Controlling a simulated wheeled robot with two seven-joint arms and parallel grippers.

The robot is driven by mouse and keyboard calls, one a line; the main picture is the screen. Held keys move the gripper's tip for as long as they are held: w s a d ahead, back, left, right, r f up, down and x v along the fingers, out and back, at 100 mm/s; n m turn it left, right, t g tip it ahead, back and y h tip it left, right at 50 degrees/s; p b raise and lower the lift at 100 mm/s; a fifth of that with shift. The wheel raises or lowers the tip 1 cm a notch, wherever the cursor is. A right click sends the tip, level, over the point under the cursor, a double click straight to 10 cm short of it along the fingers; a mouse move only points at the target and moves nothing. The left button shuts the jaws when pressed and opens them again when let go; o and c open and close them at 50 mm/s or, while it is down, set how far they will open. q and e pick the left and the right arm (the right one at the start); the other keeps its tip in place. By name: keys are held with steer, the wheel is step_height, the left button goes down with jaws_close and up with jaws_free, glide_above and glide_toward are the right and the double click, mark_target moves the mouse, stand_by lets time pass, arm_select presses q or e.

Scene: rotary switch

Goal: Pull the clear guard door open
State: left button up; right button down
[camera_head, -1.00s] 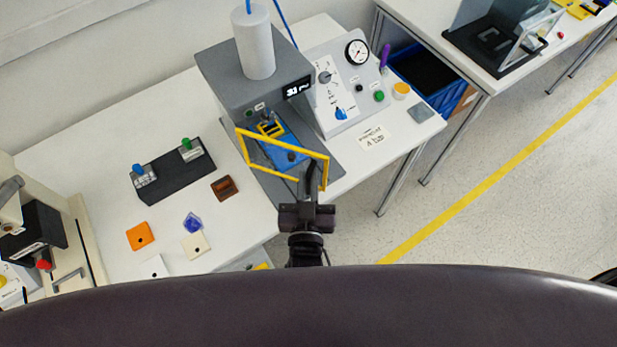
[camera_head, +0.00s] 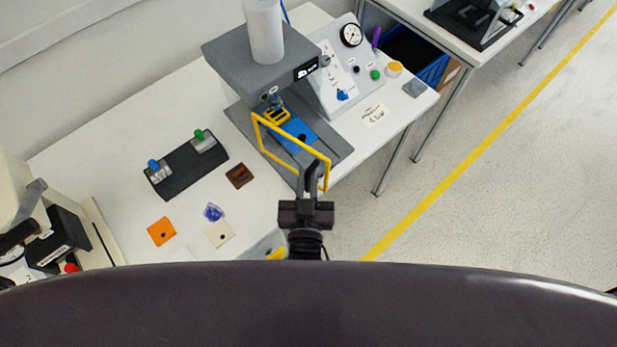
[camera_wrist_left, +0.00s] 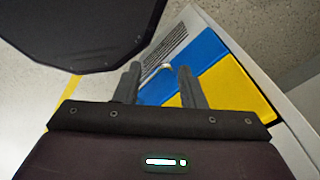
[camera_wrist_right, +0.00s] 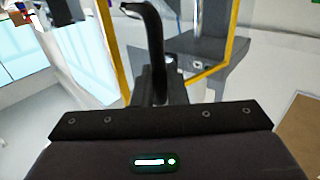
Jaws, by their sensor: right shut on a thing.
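The guard door (camera_head: 262,140) is a clear pane in a yellow frame on the front of the grey press (camera_head: 262,60). It stands swung out at an angle, with a gap between it and the blue plate (camera_head: 297,135) on the press base. My right gripper (camera_head: 311,180) is shut on the door's dark handle at the frame's lower right. In the right wrist view the curved black handle (camera_wrist_right: 153,25) rises from between the close fingers, with the yellow frame behind. My left gripper (camera_wrist_left: 160,80) is open and empty in its wrist view; the head view does not show it.
A control panel (camera_head: 330,85) with a gauge stands right of the press. A black block with blue and green switches (camera_head: 185,165) and several small plates lie left on the white table (camera_head: 110,150). Below my left gripper are blue and yellow surfaces (camera_wrist_left: 235,90).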

arm_select(q)
steer(key=shift+a, duration=0.25)
arm_select(e)
steer(key=shift+r, duration=0.1)
steer(key=c, duration=1.8)
jaws_free()
arm_select(q)
steer(key=shift+w, duration=0.15)
arm_select(e)
steer(key=shift+w+a, duration=0.1)
